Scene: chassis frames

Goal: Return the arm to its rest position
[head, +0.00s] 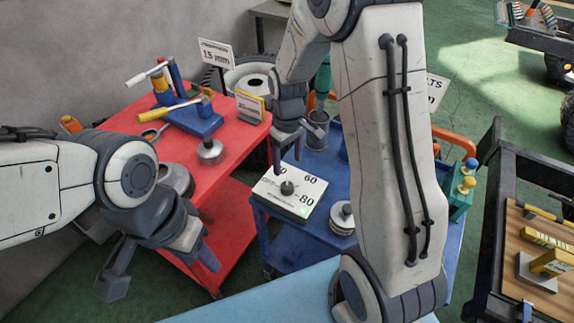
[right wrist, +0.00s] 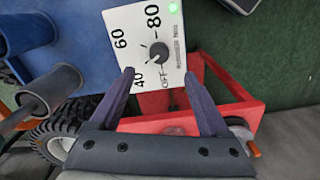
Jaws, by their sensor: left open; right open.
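My right gripper (head: 287,160) is open and empty, hanging above the white dial box (head: 290,205) on the blue cart. In the right wrist view my right gripper's two fingers (right wrist: 159,88) are spread, with the dial box (right wrist: 130,30) beyond their tips. Its dark round knob (right wrist: 158,53) lies beyond the gap and looks apart from both fingers. A small green light (right wrist: 173,7) glows at the 80 corner. My left gripper (head: 160,276) is open and empty, low in front of the red table. My right arm (head: 385,140) crosses the middle of the head view.
The red table (head: 228,165) holds a blue press-like tool (head: 190,118) and a grey metal weight (head: 210,151). On the blue cart (head: 285,252), a round metal container (head: 341,220) stands beside the dial box. A wooden-topped workbench (head: 515,240) is at right. Green floor shows between.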

